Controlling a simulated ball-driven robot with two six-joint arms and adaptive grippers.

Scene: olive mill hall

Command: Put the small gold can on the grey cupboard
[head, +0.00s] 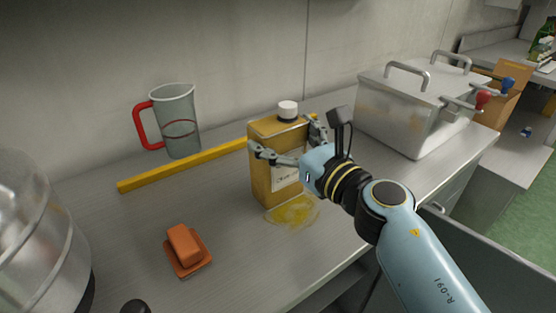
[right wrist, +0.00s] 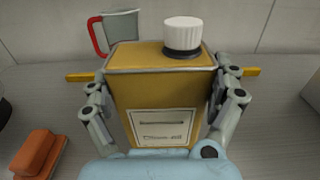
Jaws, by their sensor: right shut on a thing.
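The gold can (head: 262,172) is a boxy metal can with a white cap and a pale label, upright over the steel worktop (head: 225,245). My right gripper (head: 285,137) is shut on it, one finger on each side. In the right wrist view the can (right wrist: 160,92) sits squarely between the fingers. Its base looks at or very near the worktop; I cannot tell if it touches. Grey panels (head: 465,262) show below the worktop at the lower right; I cannot tell whether they are the grey cupboard. My left gripper is not in view.
A yellow smear (head: 296,213) lies by the can's base. A yellow bar (head: 180,171) and clear jug (head: 180,125) with red handle are behind. An orange block on a dish (head: 187,250) is front left. A steel box (head: 405,110) with taps stands right. Worktop front middle is clear.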

